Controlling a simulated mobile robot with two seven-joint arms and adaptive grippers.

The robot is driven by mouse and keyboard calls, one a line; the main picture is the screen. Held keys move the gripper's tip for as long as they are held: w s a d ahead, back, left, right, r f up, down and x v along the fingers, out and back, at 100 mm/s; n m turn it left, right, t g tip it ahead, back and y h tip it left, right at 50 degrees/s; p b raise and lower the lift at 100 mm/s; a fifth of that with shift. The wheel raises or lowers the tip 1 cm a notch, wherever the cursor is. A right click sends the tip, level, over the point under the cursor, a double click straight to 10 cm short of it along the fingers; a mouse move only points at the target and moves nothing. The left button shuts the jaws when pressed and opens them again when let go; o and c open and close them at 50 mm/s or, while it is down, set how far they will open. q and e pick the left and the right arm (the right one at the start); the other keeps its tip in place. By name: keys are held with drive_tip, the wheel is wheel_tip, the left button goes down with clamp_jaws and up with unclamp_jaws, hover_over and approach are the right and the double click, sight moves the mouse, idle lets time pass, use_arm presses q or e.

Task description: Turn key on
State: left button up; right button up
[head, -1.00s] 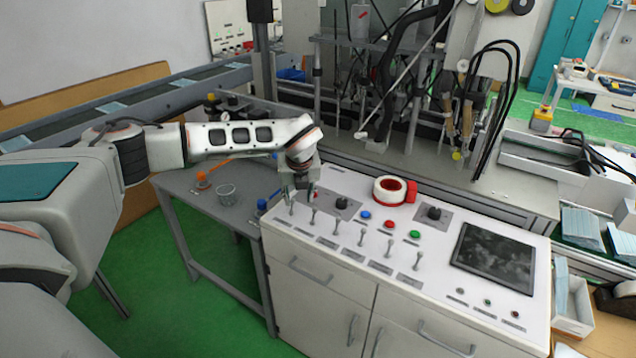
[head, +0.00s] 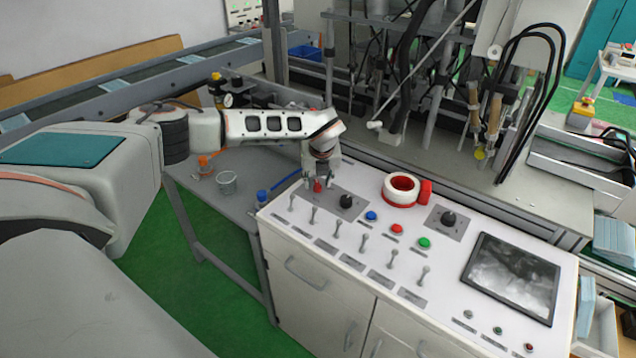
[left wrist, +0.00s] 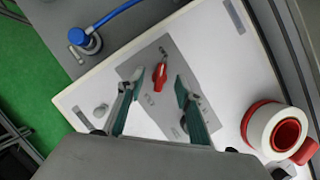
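The red key switch (head: 318,186) sits on a grey plate (head: 331,194) at the back left of the white control panel (head: 440,276). In the left wrist view the red key (left wrist: 159,76) lies on its grey plate (left wrist: 146,106), roughly between my two teal fingertips. My left gripper (head: 321,181) is open and points down over the key. It also shows open in the left wrist view (left wrist: 156,82); I cannot tell whether a finger touches the key. My right gripper is not in view.
A black knob (head: 346,201) stands close to the gripper. Several upright levers (head: 338,227) line the panel front. A red-and-white tape roll (head: 401,188) lies to the right, behind the blue button (head: 371,216). A side table holds a clear cup (head: 227,182).

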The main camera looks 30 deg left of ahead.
use_arm(q)
drive_tip(key=shift+w+a+f, duration=0.15)
drive_tip(key=shift+w+f, duration=0.05)
drive_tip(key=shift+f, duration=0.5)
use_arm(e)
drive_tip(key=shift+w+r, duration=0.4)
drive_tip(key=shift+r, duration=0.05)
use_arm(q)
clamp_jaws()
